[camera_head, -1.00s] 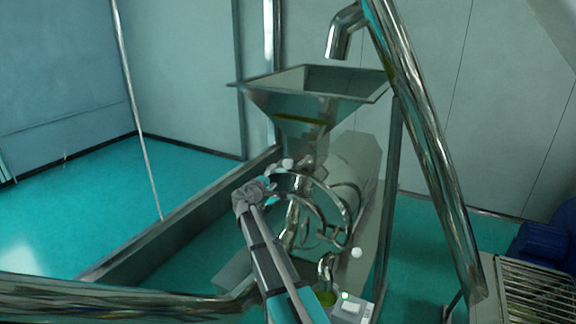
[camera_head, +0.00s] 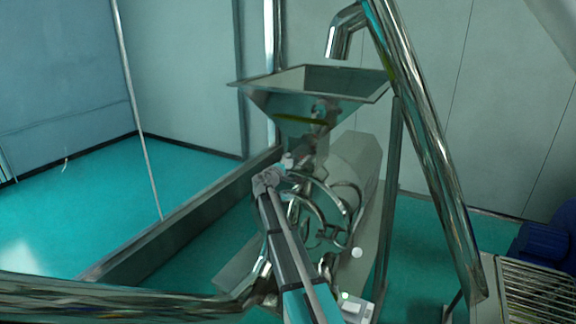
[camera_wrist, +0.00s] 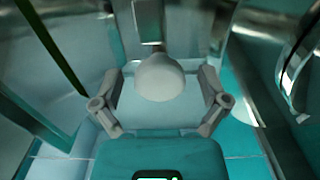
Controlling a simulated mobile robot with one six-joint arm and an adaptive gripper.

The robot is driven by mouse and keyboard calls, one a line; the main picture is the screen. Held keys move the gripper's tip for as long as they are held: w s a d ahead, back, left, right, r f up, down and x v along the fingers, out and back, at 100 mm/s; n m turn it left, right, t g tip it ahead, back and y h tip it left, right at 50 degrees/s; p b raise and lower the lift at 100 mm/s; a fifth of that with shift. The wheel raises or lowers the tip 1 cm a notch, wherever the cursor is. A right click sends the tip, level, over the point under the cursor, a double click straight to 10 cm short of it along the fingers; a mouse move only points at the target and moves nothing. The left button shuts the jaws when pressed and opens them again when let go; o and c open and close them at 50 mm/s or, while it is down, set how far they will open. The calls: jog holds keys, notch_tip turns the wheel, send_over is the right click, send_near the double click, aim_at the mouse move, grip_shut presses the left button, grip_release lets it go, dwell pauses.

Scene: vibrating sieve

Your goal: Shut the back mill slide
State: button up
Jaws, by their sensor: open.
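The mill's slide shows by its white round knob (camera_head: 287,160) at the neck under the hopper (camera_head: 285,108). The knob also shows large in the wrist view (camera_wrist: 160,76), between my two fingers. My gripper (camera_head: 278,171) is at the neck, just left of and below the knob in the head view. In the wrist view my gripper (camera_wrist: 162,93) is open, with a finger on each side of the knob and visible gaps between. The slide plate is mostly hidden, and I cannot tell how far it is pulled out.
A steel ring-shaped handwheel (camera_head: 322,215) and the mill body (camera_head: 358,165) stand right of my arm. A second white knob (camera_head: 357,253) sits lower. A slanted steel pipe (camera_head: 425,130) and a post (camera_head: 390,180) stand at the right. Floor is free at the left.

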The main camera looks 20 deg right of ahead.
grip_shut()
jog(key=shift+x, duration=1.2)
grip_release()
jog(key=v, duration=1.2)
